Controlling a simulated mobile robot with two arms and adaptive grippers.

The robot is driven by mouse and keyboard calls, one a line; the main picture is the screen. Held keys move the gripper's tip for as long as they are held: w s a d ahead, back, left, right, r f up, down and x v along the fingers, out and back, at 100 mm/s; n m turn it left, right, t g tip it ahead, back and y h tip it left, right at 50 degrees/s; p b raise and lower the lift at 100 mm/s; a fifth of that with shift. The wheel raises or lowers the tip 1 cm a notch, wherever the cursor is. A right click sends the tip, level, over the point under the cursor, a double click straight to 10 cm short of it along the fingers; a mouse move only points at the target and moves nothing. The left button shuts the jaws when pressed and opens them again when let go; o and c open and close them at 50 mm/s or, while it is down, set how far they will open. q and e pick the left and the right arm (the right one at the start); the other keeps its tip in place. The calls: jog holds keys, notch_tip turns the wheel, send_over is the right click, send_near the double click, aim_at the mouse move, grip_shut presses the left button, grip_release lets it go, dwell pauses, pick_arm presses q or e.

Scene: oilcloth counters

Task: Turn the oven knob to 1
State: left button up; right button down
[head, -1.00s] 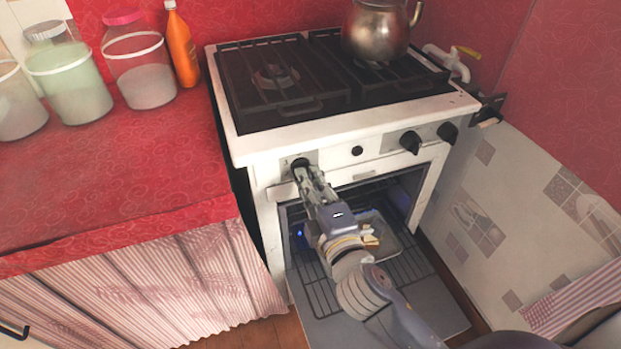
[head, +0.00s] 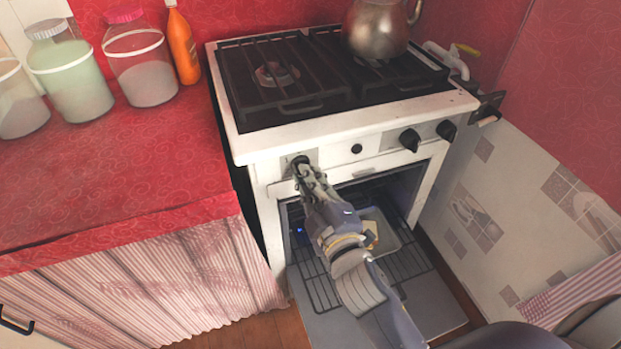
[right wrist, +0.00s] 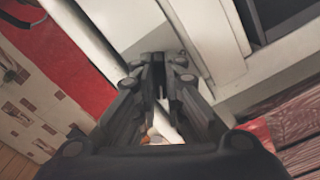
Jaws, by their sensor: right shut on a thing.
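The white stove (head: 270,150) has a dark oven knob (head: 299,161) at the left end of its front panel. My right gripper (head: 304,174) is at this knob, shut on it, with the fingers pointing at the panel. In the right wrist view the fingertips (right wrist: 158,62) are close together against the panel. The fingers hide most of the knob, and I cannot read its mark or any number. My left gripper is not in view.
The oven door (head: 430,305) is open below my arm, with a tray (head: 405,240) and rack inside. A kettle (head: 378,28) stands on the hob. The red counter (head: 100,180) with jars is left.

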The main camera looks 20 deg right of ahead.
jog(key=shift+f, duration=0.15)
jog(key=c, duration=1.7)
grip_release()
jog(key=shift+s, duration=0.1)
jog(key=s, duration=1.2)
jog(key=shift+d, duration=0.2)
jog(key=shift+w, duration=0.1)
